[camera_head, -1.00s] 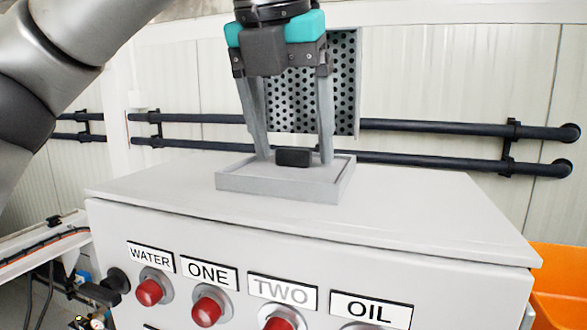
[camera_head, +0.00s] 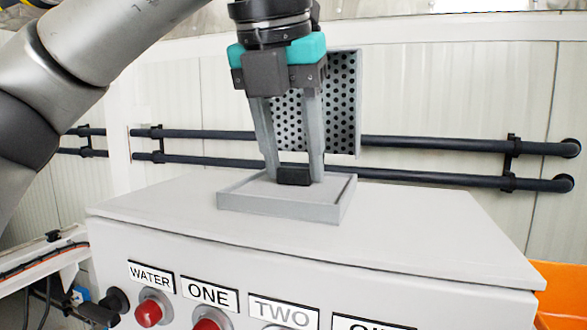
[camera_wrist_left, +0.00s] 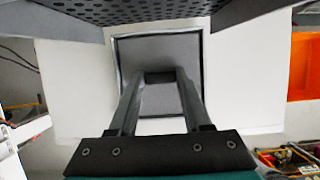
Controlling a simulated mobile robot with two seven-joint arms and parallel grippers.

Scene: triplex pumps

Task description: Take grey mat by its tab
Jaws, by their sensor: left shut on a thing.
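The grey mat (camera_head: 245,190) lies flat in a shallow grey tray (camera_head: 270,207) on top of the control cabinet. Its black tab (camera_head: 293,175) stands up near the middle. My left gripper (camera_head: 294,180) points down with its fingers on either side of the tab and is shut on it. In the left wrist view the tab (camera_wrist_left: 160,77) sits between the fingertips, with the mat (camera_wrist_left: 160,50) around it. Whether the mat is lifted at all, I cannot tell. My right gripper is in neither view.
The light grey cabinet top (camera_head: 420,220) is clear around the tray. A perforated panel (camera_head: 345,100) stands upright behind it. Dark pipes (camera_head: 430,144) run along the wall. Labelled red buttons (camera_head: 148,313) are on the front. An orange bin (camera_head: 560,290) is at right.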

